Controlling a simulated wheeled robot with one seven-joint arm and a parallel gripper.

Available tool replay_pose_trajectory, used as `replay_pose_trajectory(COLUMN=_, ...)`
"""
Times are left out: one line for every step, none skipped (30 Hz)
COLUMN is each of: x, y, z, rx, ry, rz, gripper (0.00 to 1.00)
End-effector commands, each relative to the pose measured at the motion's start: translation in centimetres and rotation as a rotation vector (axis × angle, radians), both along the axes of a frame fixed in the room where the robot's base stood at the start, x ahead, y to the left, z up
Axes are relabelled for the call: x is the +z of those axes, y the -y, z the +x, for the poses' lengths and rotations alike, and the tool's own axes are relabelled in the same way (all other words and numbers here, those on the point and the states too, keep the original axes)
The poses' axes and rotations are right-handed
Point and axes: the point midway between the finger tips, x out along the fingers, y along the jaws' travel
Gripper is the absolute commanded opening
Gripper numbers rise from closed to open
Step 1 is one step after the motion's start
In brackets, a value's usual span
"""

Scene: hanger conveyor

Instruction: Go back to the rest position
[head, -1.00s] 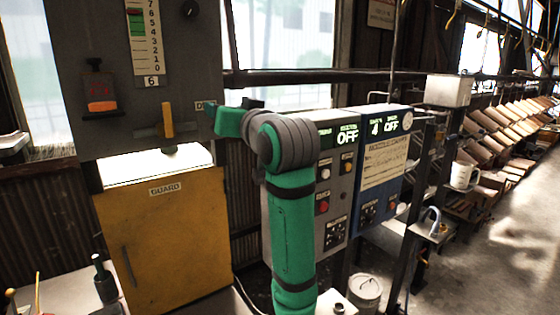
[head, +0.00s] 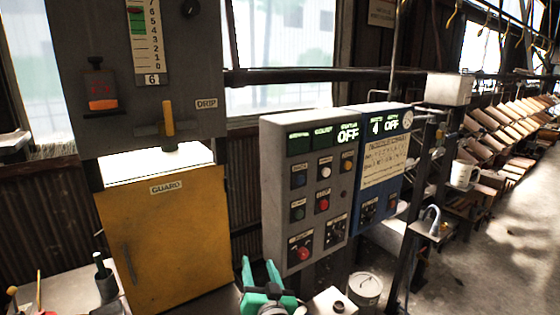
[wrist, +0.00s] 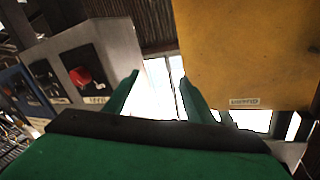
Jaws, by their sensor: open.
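My gripper (head: 261,271) is low at the bottom of the head view, in front of the grey control box. Its two green fingers point up and stand apart with nothing between them. In the wrist view my gripper (wrist: 157,88) also shows two separated, empty fingers. A bright gap and dark corrugated wall lie beyond them. Most of my arm is out of the head view.
The grey control box (head: 285,220) and blue panel (head: 376,185) stand behind my gripper. The yellow guard (head: 165,240) is to the left, under a grey cabinet with a lever (head: 168,120). A bucket (head: 365,291) stands at right. Open floor lies further right.

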Motion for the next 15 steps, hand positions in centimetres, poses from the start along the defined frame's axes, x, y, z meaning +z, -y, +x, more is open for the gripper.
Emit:
replay_pose_trajectory(x=-2.3, y=0.2, z=-1.2, rx=-0.013, ry=-0.014, rz=-0.001, gripper=0.49)
replay_pose_trajectory(x=-3.4, y=0.4, z=-1.8, rx=-0.021, ry=-0.018, rz=-0.002, gripper=0.49)
replay_pose_trajectory(x=-4.7, y=0.6, z=-2.7, rx=-0.033, ry=-0.022, rz=-0.005, gripper=0.49)
replay_pose_trajectory(x=-5.7, y=0.8, z=-3.4, rx=-0.041, ry=-0.026, rz=-0.009, gripper=0.49)
replay_pose_trajectory(x=-6.8, y=1.0, z=-4.1, rx=-0.049, ry=-0.031, rz=-0.011, gripper=0.49)
replay_pose_trajectory(x=-8.0, y=1.2, z=-5.1, rx=-0.061, ry=-0.035, rz=-0.014, gripper=0.49)
replay_pose_trajectory(x=-9.0, y=1.4, z=-5.9, rx=-0.068, ry=-0.038, rz=-0.018, gripper=0.49)
replay_pose_trajectory(x=-9.9, y=1.5, z=-6.7, rx=-0.076, ry=-0.042, rz=-0.023, gripper=0.49)
replay_pose_trajectory(x=-11.1, y=1.7, z=-7.7, rx=-0.087, ry=-0.046, rz=-0.027, gripper=0.49)
replay_pose_trajectory(x=-11.9, y=1.9, z=-8.6, rx=-0.094, ry=-0.051, rz=-0.031, gripper=0.49)
replay_pose_trajectory(x=-12.7, y=2.1, z=-9.4, rx=-0.101, ry=-0.054, rz=-0.036, gripper=0.49)
replay_pose_trajectory(x=-13.8, y=2.3, z=-10.6, rx=-0.112, ry=-0.058, rz=-0.042, gripper=0.49)
replay_pose_trajectory(x=-14.6, y=2.4, z=-11.5, rx=-0.118, ry=-0.063, rz=-0.047, gripper=0.49)
replay_pose_trajectory(x=-15.3, y=2.6, z=-12.4, rx=-0.125, ry=-0.066, rz=-0.052, gripper=0.49)
replay_pose_trajectory(x=-16.2, y=2.7, z=-13.6, rx=-0.134, ry=-0.070, rz=-0.059, gripper=0.49)
